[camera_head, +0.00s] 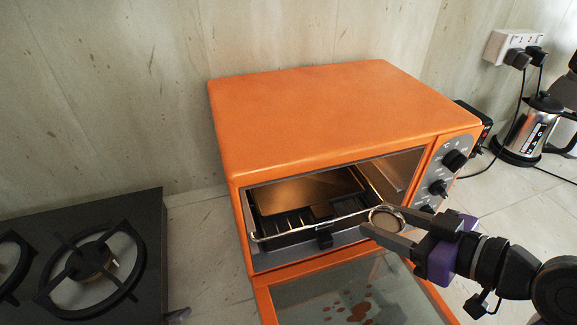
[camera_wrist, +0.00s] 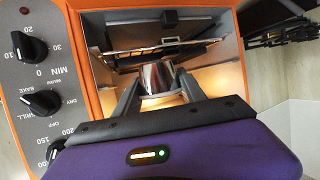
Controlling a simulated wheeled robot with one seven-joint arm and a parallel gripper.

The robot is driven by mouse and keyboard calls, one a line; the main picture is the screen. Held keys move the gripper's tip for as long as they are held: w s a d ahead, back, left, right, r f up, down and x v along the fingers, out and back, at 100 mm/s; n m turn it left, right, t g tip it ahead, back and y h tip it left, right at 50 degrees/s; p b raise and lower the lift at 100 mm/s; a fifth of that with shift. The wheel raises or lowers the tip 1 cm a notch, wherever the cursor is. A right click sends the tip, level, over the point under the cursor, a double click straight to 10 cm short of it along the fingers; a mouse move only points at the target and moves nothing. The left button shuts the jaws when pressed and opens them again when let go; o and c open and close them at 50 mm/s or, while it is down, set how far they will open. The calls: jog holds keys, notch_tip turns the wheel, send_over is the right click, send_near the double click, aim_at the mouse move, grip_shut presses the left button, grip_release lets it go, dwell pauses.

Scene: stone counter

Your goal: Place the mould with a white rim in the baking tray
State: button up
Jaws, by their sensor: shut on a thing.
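The mould with a white rim (camera_head: 387,217) is a small round metallic cup with a pale rim. My gripper (camera_head: 382,221) is shut on it, holding it at the right front of the oven opening. In the wrist view the shiny mould (camera_wrist: 157,76) sits between my fingertips (camera_wrist: 160,88). The dark baking tray (camera_head: 290,236) is inside the oven, left of the mould, partly drawn toward the opening. In the wrist view, dark tray or rack parts (camera_wrist: 148,48) show beyond the mould. I cannot tell whether the mould touches the tray.
The orange oven (camera_head: 330,110) has its glass door (camera_head: 350,290) folded down below my gripper. Its knobs (camera_head: 438,188) are close to the right of the opening. A gas hob (camera_head: 140,215) lies at left. A metal kettle (camera_head: 530,130) and cables stand at back right.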

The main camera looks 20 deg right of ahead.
jog(key=p, duration=0.3)
send_over(310, 191)
jog(key=shift+s, duration=0.1)
jog(key=shift+a, duration=0.1)
jog(key=shift+f, duration=1.75)
jog(key=shift+f, duration=0.15)
jog(key=o, duration=1.4)
jog(key=shift+r, duration=0.2)
jog(key=b+v, duration=0.1)
jog(key=v, duration=1.1)
jog(key=shift+f, duration=0.1)
